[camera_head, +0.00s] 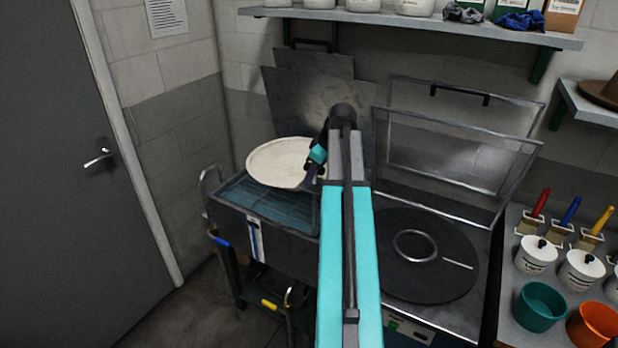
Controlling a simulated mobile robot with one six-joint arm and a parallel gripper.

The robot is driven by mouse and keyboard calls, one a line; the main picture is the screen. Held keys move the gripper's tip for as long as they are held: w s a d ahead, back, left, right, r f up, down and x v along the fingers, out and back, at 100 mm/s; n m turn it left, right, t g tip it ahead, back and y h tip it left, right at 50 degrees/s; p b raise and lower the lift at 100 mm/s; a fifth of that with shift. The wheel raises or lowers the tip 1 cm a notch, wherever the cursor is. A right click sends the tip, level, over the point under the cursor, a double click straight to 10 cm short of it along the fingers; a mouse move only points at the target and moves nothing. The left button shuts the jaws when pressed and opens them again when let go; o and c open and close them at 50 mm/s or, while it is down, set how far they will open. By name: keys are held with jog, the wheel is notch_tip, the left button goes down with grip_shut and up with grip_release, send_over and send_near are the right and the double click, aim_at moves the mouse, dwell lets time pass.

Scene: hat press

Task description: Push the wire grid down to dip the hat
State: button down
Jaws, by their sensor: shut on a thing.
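The hat (278,160) is a cream, flat oval shape and shows left of centre, above the back of a dark tank (275,250). The tank's top shows a dark teal surface with thin lines, which looks like the wire grid (258,205). My gripper (308,180) is at the hat's right edge and is shut on it, as far as I can see. My arm hides the tank's right side. I cannot tell whether the hat touches the grid.
A raised metal lid (310,85) stands behind the hat. Right of my arm is a black round plate (430,265) with a ring (415,246), below an open framed cover (455,150). Pots and brushes crowd the right counter. A grey door (60,190) stands at left.

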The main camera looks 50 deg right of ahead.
aim_at(311, 232)
notch_tip(311, 232, down, 20)
jog(key=b, duration=0.9)
jog(key=shift+a+f, duration=0.1)
jog(key=shift+f, duration=0.15)
jog(key=shift+s+f, duration=0.1)
jog(key=shift+a, duration=0.1)
jog(key=c, duration=1.6)
grip_release()
jog(key=shift+f, duration=0.1)
